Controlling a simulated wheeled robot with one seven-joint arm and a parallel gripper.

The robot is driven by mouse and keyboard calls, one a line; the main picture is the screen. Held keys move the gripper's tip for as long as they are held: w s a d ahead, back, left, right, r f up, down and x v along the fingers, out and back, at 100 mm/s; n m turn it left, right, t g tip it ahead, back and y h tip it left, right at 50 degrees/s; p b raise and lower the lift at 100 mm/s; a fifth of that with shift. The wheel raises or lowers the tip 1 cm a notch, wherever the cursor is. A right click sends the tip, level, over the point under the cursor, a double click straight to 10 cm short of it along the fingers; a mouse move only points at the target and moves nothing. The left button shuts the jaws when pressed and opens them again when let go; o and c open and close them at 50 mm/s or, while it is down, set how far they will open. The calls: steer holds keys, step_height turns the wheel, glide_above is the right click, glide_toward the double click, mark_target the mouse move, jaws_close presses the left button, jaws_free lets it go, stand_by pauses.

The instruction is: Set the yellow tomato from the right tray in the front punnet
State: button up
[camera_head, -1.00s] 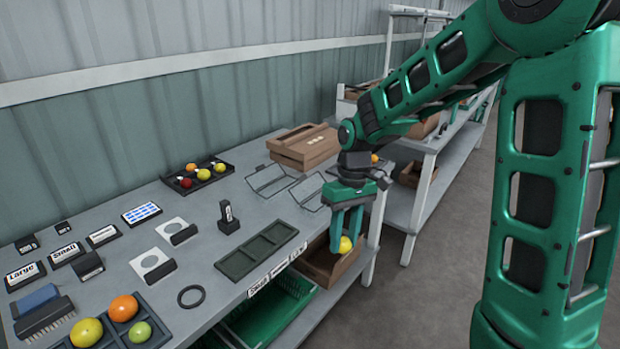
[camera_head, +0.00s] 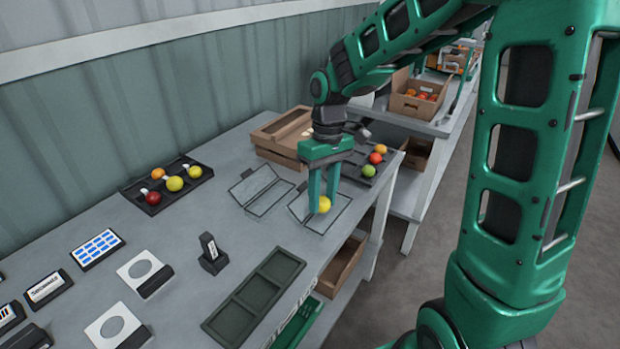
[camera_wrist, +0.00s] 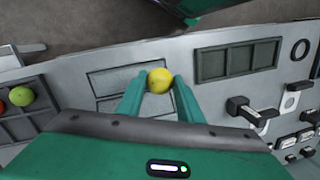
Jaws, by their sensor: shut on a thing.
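My gripper (camera_head: 323,197) is shut on the yellow tomato (camera_head: 324,205), which shows between the fingertips. In the wrist view the yellow tomato (camera_wrist: 160,80) sits between the two green fingers. The front punnet (camera_head: 304,222), a clear thin-edged open box near the table's front edge, lies under and around the tomato in the head view. I cannot tell how far the tomato is above it. It also shows in the wrist view (camera_wrist: 104,84), partly behind the fingers. The right tray (camera_head: 350,170) is dark and holds orange, red and green tomatoes; my gripper partly hides it.
A second clear punnet (camera_head: 244,205) lies behind and left. A dark empty tray (camera_head: 228,318) lies in front, with a small black upright device (camera_head: 212,254) beside it. A left tray (camera_head: 138,190) holds several tomatoes. Brown crates (camera_head: 283,133) stand at the back.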

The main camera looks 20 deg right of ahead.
steer(key=shift+w+f, duration=0.1)
steer(key=shift+w, duration=0.4)
steer(key=shift+f, duration=3)
steer(key=o, duration=0.8)
steer(key=shift+o, duration=0.2)
steer(key=shift+c, duration=0.6)
steer(key=shift+c, duration=1)
